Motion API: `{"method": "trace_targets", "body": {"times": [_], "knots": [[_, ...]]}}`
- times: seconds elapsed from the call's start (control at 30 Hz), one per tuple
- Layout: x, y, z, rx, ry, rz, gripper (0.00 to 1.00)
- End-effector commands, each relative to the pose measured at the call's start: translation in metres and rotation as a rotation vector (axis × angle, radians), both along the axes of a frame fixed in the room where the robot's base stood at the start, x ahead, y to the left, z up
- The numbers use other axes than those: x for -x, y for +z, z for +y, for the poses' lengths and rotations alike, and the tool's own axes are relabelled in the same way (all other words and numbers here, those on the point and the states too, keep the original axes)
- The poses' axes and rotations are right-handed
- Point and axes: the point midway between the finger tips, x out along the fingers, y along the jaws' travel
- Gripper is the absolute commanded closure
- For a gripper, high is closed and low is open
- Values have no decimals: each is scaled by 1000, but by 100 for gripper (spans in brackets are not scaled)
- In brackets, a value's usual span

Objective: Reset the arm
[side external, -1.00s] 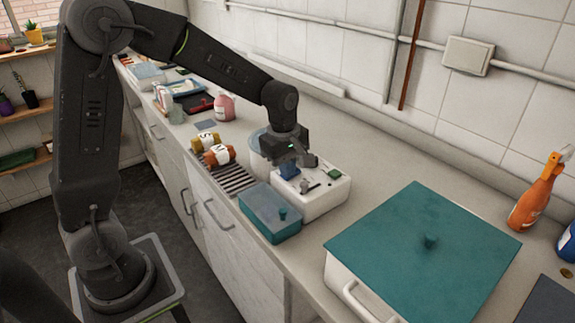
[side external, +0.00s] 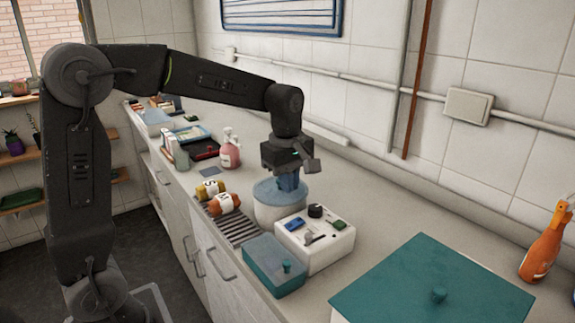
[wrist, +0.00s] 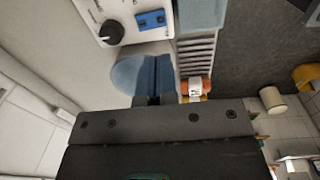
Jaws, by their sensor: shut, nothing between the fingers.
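My gripper (side external: 289,192) points down with its blue fingers shut and empty. In the side view it overlaps the round white pot with a blue-grey lid (side external: 268,190); I cannot tell whether the fingertips touch the lid. In the wrist view, the shut fingers (wrist: 155,64) cover part of the lid (wrist: 127,76). The white device box (side external: 325,250) stands in front of the pot, with a black knob (side external: 316,210) and small blue and green parts on top. Its knob also shows in the wrist view (wrist: 111,32).
A teal lidded box (side external: 272,267) stands beside the device. Two small jars (side external: 222,204) lie by a striped rack (side external: 238,232). A pink bottle (side external: 230,150) stands behind. A large teal-lidded container (side external: 430,285) and an orange spray bottle (side external: 542,252) are at right. Counter between is clear.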

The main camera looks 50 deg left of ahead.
Motion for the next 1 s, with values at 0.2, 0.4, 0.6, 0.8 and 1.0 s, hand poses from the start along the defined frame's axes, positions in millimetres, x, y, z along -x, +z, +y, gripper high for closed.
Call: {"method": "trace_targets", "body": {"times": [0.2,0.4,0.6,0.8,1.0], "knots": [[2,33,0,0,0,-2,100],[12,46,-3,-6,-58,-19,100],[63,56,-22,-64,-453,-131,100],[130,47,-41,-204,-988,-261,100],[172,27,-50,-352,-1374,-333,100]]}}
